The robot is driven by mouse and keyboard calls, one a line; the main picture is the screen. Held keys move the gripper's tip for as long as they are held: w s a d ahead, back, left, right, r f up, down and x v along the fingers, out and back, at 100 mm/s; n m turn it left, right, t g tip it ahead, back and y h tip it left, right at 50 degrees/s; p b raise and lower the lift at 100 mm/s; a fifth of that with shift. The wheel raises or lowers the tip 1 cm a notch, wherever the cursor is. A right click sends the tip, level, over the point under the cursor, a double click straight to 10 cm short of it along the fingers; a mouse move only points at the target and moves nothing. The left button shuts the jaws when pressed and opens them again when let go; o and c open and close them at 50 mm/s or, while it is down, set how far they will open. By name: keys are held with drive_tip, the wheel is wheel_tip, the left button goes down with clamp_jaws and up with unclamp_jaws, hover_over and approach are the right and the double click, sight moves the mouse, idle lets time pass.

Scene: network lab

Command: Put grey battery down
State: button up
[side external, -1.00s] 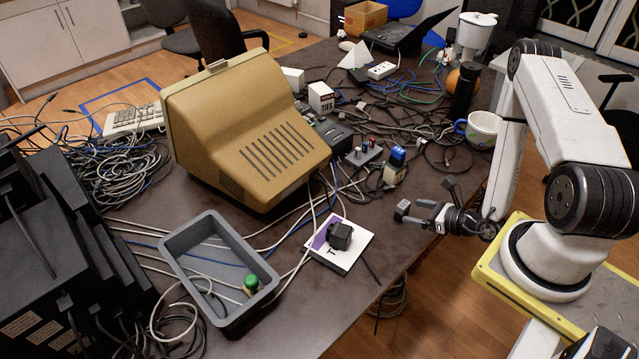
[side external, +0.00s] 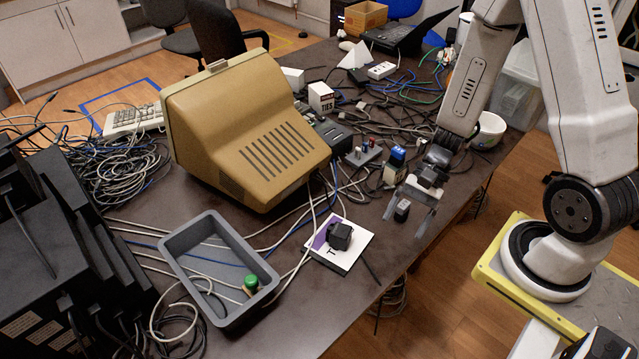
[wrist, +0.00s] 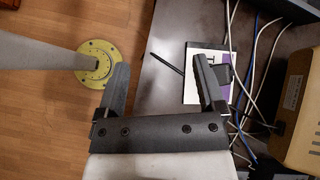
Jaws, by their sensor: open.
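The battery is not visible there.
A white and purple card (side external: 350,258) with a black block (side external: 340,235) lies left of my gripper. A grey tray (side external: 180,275) holds a green-topped item (side external: 251,284). A blue and white item (side external: 395,165) stands close behind. A white mug (side external: 489,128) is behind right.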

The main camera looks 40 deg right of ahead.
drive_tip(key=w+d+r+n+t+h, duration=0.1)
drive_tip(key=w+r+n+t+h, duration=0.2)
drive_tip(key=r+n+h, duration=0.6)
drive_tip(key=w+n, duration=0.2)
drive_tip(key=n, duration=0.2)
drive_tip(key=shift+d+r+t, duration=0.15)
drive_tip(key=shift+d+t, duration=0.15)
drive_tip(key=shift+c, duration=0.7)
